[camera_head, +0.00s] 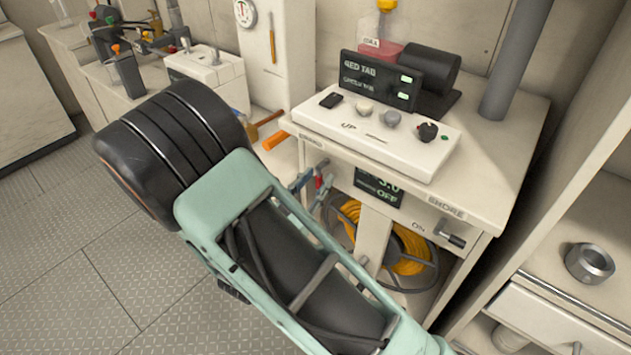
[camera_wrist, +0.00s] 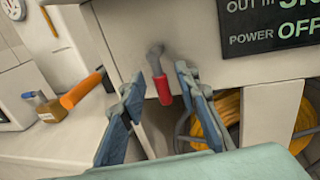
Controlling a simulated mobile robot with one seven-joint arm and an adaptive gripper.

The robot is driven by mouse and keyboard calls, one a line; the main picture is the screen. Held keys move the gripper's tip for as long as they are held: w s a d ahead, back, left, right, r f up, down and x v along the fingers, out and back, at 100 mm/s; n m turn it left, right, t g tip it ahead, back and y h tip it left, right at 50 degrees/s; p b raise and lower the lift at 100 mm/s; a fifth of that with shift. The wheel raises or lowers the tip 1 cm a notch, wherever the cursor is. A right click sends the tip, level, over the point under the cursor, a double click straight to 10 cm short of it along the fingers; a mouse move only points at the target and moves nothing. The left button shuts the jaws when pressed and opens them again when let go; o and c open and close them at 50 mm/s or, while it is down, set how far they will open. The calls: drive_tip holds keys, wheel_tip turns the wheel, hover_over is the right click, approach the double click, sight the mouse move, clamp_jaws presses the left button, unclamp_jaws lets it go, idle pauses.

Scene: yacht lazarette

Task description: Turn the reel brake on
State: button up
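A small lever with a red grip (camera_wrist: 163,88) hangs from a grey pivot on the cabinet front. It points down and tilts slightly to the right. It also shows in the head view (camera_head: 320,181). I see no label on it, so I cannot tell for sure that it is the reel brake. A reel of orange cable (camera_head: 412,252) sits in the bay below, partly hidden by my arm. My gripper (camera_wrist: 158,77) is open, its blue fingers apart on either side of the red grip. No contact shows. Its fingers also show in the head view (camera_head: 311,187).
A display (camera_head: 378,186) reading OFF is on the cabinet front, right of the lever. A dark handle (camera_head: 450,239) marked SHORE and ON is farther right. An orange-handled tool (camera_wrist: 82,92) lies on the counter to the left. A white control box (camera_head: 375,140) stands on top.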

clamp_jaws()
